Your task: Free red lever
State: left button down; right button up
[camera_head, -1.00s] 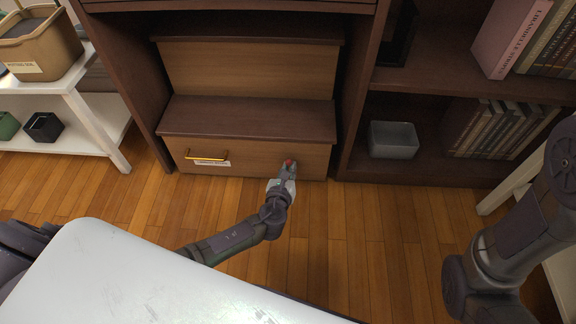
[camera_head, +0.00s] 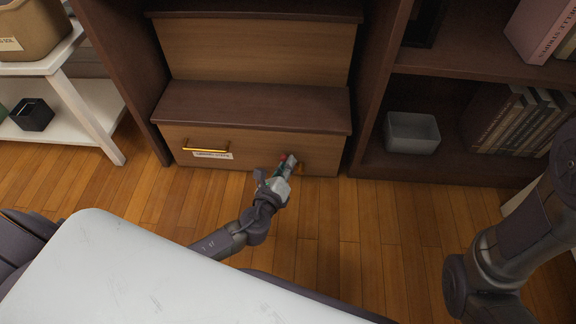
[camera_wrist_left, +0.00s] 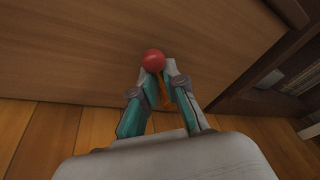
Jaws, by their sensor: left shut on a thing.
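The red lever shows as a round red knob (camera_wrist_left: 153,60) in the left wrist view, in front of a wooden drawer face. In the head view a bit of its red (camera_head: 283,157) shows at the right part of the lower drawer front (camera_head: 240,160). My left gripper (camera_head: 290,163) is at the knob, its fingers closed together on it; in the left wrist view the fingertips (camera_wrist_left: 154,72) meet just below the knob. A small orange-yellow part (camera_wrist_left: 167,100) shows behind the fingers. The lever's stem is hidden by the fingers. My right gripper is out of view.
The stepped wooden unit has a gold handle (camera_head: 206,150) and a label (camera_head: 213,155) on the left of its lower front. A grey bin (camera_head: 411,132) and books stand on the right shelf. A white side shelf (camera_head: 90,120) stands left. Wood floor lies open in front.

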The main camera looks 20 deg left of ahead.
aim_at(292, 132)
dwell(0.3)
pick_arm(q)
jog(key=c, duration=1.2)
grip_release()
notch_tip(292, 132, up, 10)
jog(key=shift+f, duration=0.1)
